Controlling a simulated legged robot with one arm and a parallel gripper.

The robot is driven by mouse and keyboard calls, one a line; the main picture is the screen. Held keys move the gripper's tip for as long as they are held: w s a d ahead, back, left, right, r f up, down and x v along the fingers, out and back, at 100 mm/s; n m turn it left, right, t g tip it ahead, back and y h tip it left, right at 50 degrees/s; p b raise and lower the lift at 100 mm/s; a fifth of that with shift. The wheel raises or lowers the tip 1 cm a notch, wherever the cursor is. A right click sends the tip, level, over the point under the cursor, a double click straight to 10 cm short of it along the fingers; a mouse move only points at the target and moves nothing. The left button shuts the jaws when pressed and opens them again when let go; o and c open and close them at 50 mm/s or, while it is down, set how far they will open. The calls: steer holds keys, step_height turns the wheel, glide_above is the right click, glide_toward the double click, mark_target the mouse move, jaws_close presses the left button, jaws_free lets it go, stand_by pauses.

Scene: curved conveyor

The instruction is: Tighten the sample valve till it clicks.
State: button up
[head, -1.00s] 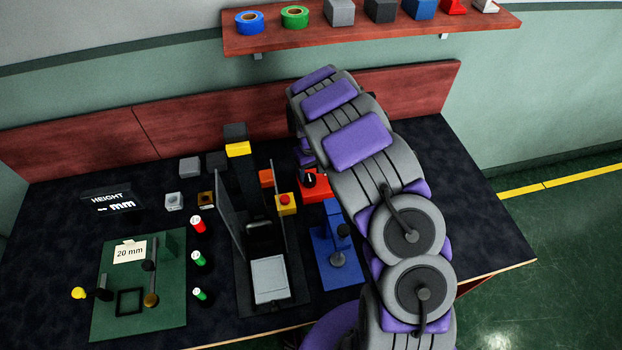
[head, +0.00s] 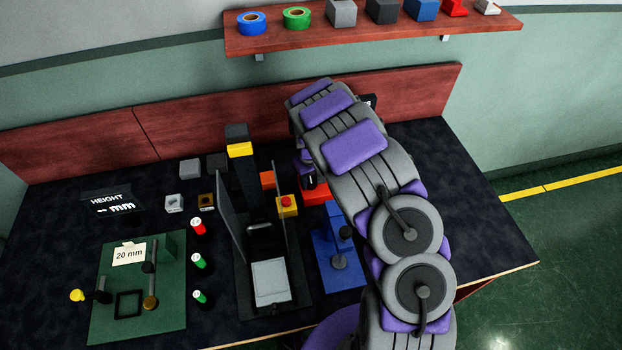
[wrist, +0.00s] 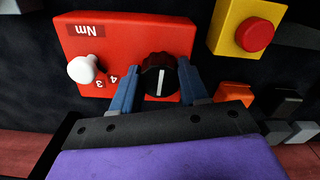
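The red box (wrist: 95,45), marked "Nm", carries a black knob (wrist: 160,76) with a white line and a white knob (wrist: 82,69) beside the numbers 3 and 4. I cannot tell from the markings which part is the sample valve. My gripper (wrist: 157,80) has its blue fingers on either side of the black knob, with a thin gap seeming to show at the left finger; contact is unclear. In the head view, the red box (head: 316,194) is partly hidden by my arm, and the fingertips are hard to make out.
A yellow box with a red button (head: 287,204) stands left of the red box. A blue fixture (head: 337,258) stands in front of it. The hinged-panel fixture (head: 271,281), green plate (head: 113,322) and height display (head: 113,201) are farther left. The bench's right side is clear.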

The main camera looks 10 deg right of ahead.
steer(key=c, duration=0.4)
steer(key=shift+o, duration=0.2)
steer(key=shift+m, duration=0.4)
steer(key=m+p, duration=0.2)
steer(key=m, duration=0.2)
steer(key=shift+r+m+p, duration=0.1)
steer(key=shift+m+p, duration=0.2)
steer(key=shift+p, duration=0.05)
steer(key=m+p, duration=0.1)
steer(key=m, duration=0.5)
steer(key=shift+a, duration=0.1)
steer(key=shift+m, duration=0.3)
steer(key=o, duration=1.1)
steer(key=shift+c, duration=0.2)
